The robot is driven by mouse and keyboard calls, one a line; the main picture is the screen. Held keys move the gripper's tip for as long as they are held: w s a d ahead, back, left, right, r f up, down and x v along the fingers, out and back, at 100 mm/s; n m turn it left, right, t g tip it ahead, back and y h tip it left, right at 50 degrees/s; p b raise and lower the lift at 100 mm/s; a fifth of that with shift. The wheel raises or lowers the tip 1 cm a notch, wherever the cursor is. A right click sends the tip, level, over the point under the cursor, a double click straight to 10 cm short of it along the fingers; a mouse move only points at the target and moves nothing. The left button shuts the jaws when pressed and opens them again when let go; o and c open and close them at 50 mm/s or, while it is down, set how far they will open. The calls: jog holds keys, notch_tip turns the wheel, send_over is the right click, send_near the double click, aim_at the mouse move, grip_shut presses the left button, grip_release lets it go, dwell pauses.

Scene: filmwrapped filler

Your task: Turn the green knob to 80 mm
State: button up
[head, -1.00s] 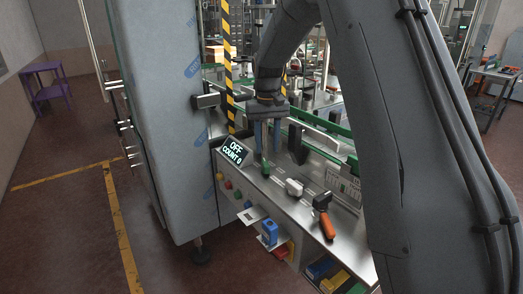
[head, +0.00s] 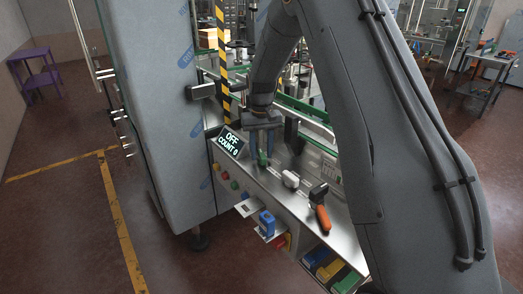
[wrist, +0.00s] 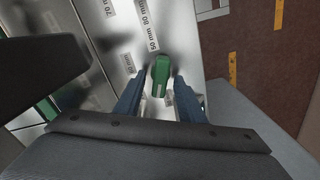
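The green knob (wrist: 160,76) stands on the metal panel in the wrist view, between and slightly beyond my two blue fingertips. It also shows in the head view (head: 262,158), just below my gripper (head: 262,147). In the wrist view my gripper (wrist: 159,84) is open, with a finger on each side of the knob and narrow gaps that make contact hard to judge. Printed labels (wrist: 148,30) lie above the knob; 80 mm, 50 mm and 70 are readable among them. Which mark the knob points to is unclear.
A display (head: 230,143) reading OFF and COUNT 0 stands left of the knob. A white knob (head: 290,179) and an orange-handled tool (head: 321,214) lie to the right on the panel. A black upright part (head: 291,131) stands close behind my gripper.

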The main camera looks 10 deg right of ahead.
aim_at(261, 153)
grip_shut()
jog(key=shift+a+n+b, duration=0.15)
jog(key=shift+n+b, duration=0.45)
jog(key=shift+n, duration=1.8)
grip_release()
jog(key=shift+r, duration=0.1)
jog(key=shift+r+b, duration=1.3)
jog(key=shift+r, duration=2.6)
